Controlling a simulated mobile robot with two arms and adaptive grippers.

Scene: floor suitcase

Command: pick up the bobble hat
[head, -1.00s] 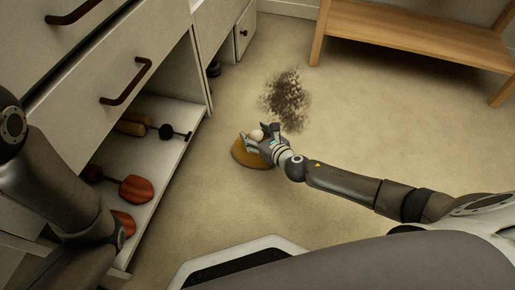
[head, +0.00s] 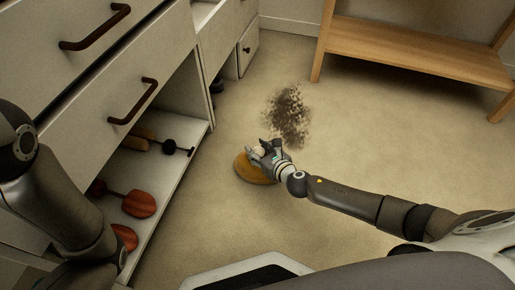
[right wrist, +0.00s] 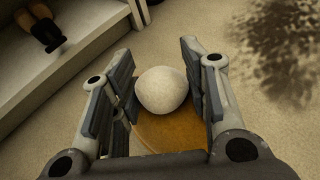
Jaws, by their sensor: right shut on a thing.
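The bobble hat is mustard-coloured with a pale round bobble, and it lies on the carpet floor in the head view (head: 247,170). In the right wrist view the pale bobble (right wrist: 162,91) sits between the fingers, with the mustard hat body (right wrist: 165,131) below it. My right gripper (head: 262,150) is over the hat, shut on it at the bobble; its two fingers also flank the bobble in the right wrist view (right wrist: 166,85). The hat appears to rest on the floor still. The left arm shows at the left edge of the head view, but its gripper does not show.
A white cabinet (head: 175,95) with dark handles stands at the left. Its open lower shelf (head: 158,195) holds red paddle-like things (head: 139,204). A wooden bench (head: 420,55) stands at the back right. A dark patch (head: 288,115) marks the carpet beyond the hat. The floor to the right is clear.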

